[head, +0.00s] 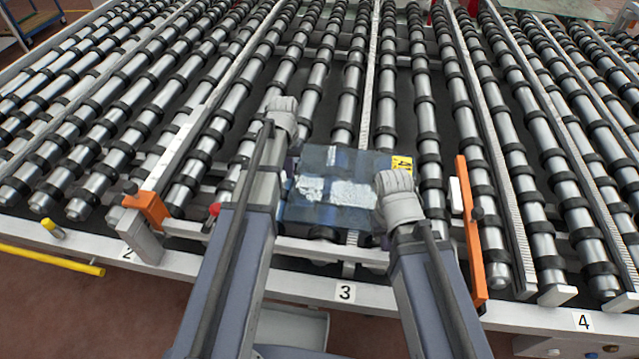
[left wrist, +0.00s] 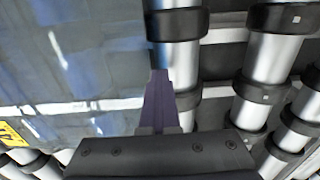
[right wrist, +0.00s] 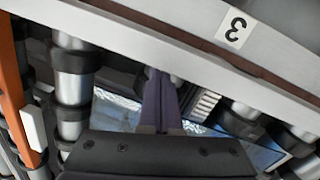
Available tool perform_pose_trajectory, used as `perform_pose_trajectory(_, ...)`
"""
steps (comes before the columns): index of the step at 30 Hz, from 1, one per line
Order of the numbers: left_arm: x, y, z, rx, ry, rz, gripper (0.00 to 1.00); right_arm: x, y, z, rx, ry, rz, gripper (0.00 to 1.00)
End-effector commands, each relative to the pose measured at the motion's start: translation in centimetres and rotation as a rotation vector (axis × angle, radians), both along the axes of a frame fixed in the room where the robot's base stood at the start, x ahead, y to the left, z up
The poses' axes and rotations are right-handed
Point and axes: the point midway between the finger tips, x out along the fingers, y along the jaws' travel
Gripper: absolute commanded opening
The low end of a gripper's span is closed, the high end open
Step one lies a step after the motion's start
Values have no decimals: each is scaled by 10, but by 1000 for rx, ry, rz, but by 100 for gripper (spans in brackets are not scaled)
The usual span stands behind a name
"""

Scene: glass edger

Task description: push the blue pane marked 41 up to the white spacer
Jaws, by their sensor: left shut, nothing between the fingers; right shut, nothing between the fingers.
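The blue pane (head: 325,160) lies flat on the rollers, with a yellow label (head: 401,163) at its far right corner. The white spacer (head: 455,195) sits against the left side of an orange bar (head: 470,230), right of the pane with a gap between. My left gripper (head: 282,112) is at the pane's far left corner. In the left wrist view its shut fingers (left wrist: 160,100) are beside the pane's edge (left wrist: 75,65); contact is unclear. My right gripper (head: 396,195) covers the pane's near right part. Its shut fingers (right wrist: 158,95) show in the right wrist view; the spacer (right wrist: 34,128) is left there.
An orange clamp (head: 150,207) stands on the left, with a red knob (head: 214,210) nearby. A white front rail (head: 290,287) carries numbers 2, 3 and 4. Bare rollers lie beyond the pane. A toothed strip (head: 490,140) runs at the right.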

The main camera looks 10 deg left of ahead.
Motion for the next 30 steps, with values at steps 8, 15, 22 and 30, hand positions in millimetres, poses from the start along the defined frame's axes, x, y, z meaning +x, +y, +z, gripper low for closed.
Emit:
perform_pose_trajectory(8, 1, -12, 0, -3, 0, -2, 0, 0, 0, 0, 0, 0, 0, 0)
perform_pose_trajectory(15, 1, -22, 0, -4, 0, -2, 0, 0, 0, 0, 0, 0, 0, 0)
perform_pose_trajectory(22, 2, -30, 0, -4, 0, -2, 0, 0, 0, 0, 0, 0, 0, 0)
perform_pose_trajectory(30, 2, -41, 0, -4, 0, -2, 0, 0, 0, 0, 0, 0, 0, 0)
